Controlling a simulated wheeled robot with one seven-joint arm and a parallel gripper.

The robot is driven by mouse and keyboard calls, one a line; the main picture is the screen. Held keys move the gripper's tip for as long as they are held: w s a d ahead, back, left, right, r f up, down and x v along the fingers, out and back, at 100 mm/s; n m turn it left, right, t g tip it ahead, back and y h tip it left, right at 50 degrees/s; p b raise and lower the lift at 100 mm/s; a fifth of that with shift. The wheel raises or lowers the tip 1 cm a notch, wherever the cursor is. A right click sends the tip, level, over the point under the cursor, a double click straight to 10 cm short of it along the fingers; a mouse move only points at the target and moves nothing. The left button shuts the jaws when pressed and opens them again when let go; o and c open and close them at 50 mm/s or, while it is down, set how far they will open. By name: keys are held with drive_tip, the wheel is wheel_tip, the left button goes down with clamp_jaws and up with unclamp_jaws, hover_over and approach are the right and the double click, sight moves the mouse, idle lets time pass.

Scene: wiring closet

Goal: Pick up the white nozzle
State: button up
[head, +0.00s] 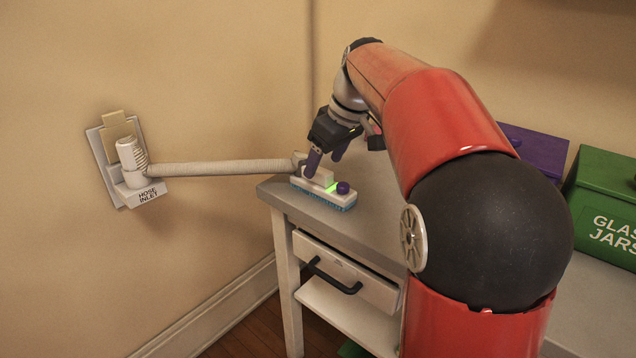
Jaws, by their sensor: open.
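The white nozzle (325,192) lies at the near left corner of the grey tabletop.
A white wall fitting labelled HOSE INLET (130,165) holds the hose's other end. The table (380,212) has a slightly open drawer (345,270) with a dark handle. A green GLASS JARS box (605,195) and a purple box (537,150) stand at the right.

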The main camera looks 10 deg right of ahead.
sight(322, 171)
drive_tip(key=x, duration=0.5)
drive_tip(key=shift+f, duration=0.45)
drive_tip(key=c, duration=1.2)
